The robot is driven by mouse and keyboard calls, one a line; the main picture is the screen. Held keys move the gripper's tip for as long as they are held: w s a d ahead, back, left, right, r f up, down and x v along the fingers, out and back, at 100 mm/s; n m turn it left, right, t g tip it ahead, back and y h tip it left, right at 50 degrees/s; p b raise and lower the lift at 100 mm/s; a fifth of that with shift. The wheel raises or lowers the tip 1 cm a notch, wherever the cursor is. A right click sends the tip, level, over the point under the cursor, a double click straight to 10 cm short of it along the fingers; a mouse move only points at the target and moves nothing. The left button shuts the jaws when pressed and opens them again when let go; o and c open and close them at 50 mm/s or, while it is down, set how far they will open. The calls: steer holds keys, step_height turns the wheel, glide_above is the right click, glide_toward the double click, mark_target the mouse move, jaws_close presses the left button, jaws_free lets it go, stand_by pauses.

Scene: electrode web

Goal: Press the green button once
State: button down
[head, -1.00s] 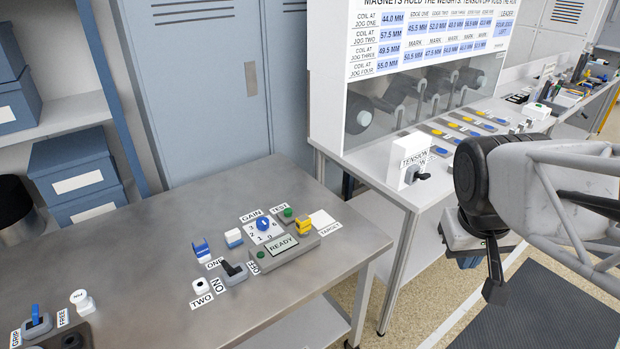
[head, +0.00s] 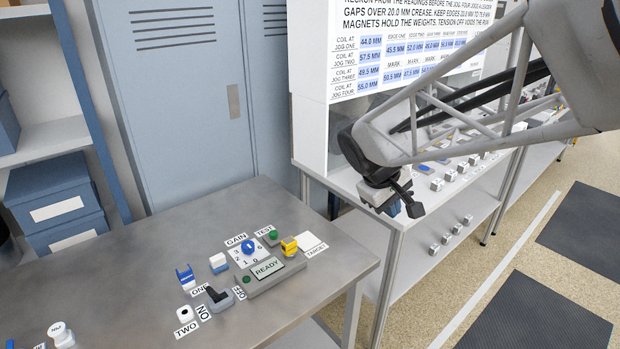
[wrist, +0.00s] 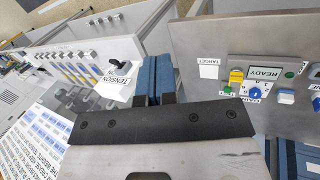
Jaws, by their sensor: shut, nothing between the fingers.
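A green button (head: 273,234) stands by the TEST label, at the back of a small console on the grey metal table. It also shows in the wrist view (wrist: 256,89), beside the yellow block. A second, smaller green round spot (head: 247,280) is on the console face by the READY display (head: 267,268); I cannot tell if it is a lamp or a button. My gripper (head: 392,207) is to the right of the console, apart from it and near the white bench. Its blue fingers (wrist: 154,70) are shut and empty in the wrist view.
The console carries a blue GAIN knob (head: 248,246) and a yellow block (head: 289,246). A black-levered switch (head: 218,296) and small blue and white pieces stand to its left. The white bench (head: 345,185) with a tall panel stands behind. The table's right corner is bare.

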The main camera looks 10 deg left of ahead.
steer(key=w+a+f+n+t+h, duration=0.2)
steer(key=w+a+f+n, duration=0.35)
steer(key=w+a, duration=0.8)
steer(key=n+t, duration=0.3)
steer(key=n, duration=0.3)
glide_above(274, 234)
step_height(274, 234, down, 12)
steer(key=shift+a, duration=0.1)
steer(key=shift+f, duration=0.2)
steer(key=shift+f, duration=4.2)
